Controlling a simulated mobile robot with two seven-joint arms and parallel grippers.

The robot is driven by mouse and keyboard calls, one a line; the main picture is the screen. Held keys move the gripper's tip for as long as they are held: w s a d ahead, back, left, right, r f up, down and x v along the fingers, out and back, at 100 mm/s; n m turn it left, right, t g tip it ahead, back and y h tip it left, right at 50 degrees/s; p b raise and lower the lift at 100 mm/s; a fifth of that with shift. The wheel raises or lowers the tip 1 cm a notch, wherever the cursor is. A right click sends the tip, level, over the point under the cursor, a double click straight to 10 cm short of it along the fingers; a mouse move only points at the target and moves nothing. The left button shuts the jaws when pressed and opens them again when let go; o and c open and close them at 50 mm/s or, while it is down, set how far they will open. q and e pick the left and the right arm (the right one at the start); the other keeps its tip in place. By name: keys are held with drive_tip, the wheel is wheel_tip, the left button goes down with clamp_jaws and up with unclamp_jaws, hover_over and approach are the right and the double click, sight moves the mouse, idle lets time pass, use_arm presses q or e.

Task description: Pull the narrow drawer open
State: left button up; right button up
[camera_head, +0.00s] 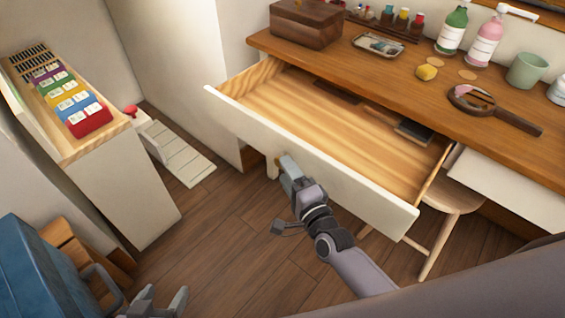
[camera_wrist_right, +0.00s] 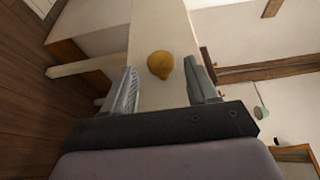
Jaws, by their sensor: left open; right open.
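A desk drawer with a cream front (camera_head: 310,155) and a pale wood inside stands pulled far out from the desk. My right gripper (camera_head: 286,166) is at the outer face of this front, left of its middle. In the right wrist view, a yellow-brown round knob (camera_wrist_right: 160,65) on the pale front (camera_wrist_right: 158,30) lies between the open fingers of my right gripper (camera_wrist_right: 161,85), with gaps on both sides. The head view does not show the knob clearly. My left gripper (camera_head: 160,303) is open and empty at the bottom left, away from the desk.
A stool (camera_head: 450,196) stands under the desk at the right. A blue case (camera_head: 45,270) is at lower left. Floor before the drawer is clear.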

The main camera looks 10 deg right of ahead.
drive_tip(key=shift+v, duration=1.5)
drive_tip(key=s+d+f+n+g+h, duration=0.1)
drive_tip(key=s+d+f+n+g, duration=0.25)
drive_tip(key=s+n, duration=0.55)
drive_tip(key=s+d+f+n+g+h, duration=0.15)
drive_tip(key=s+d+n+g, duration=0.25)
drive_tip(key=s+n, duration=0.45)
wheel_tip(320, 180, up, 9)
drive_tip(key=d+p, duration=0.1)
drive_tip(key=p, duration=1.2)
drive_tip(key=shift+s+d+r, duration=0.15)
drive_tip(key=shift+s+r, duration=0.05)
drive_tip(key=shift+s, duration=0.2)
drive_tip(key=shift+t, duration=0.25)
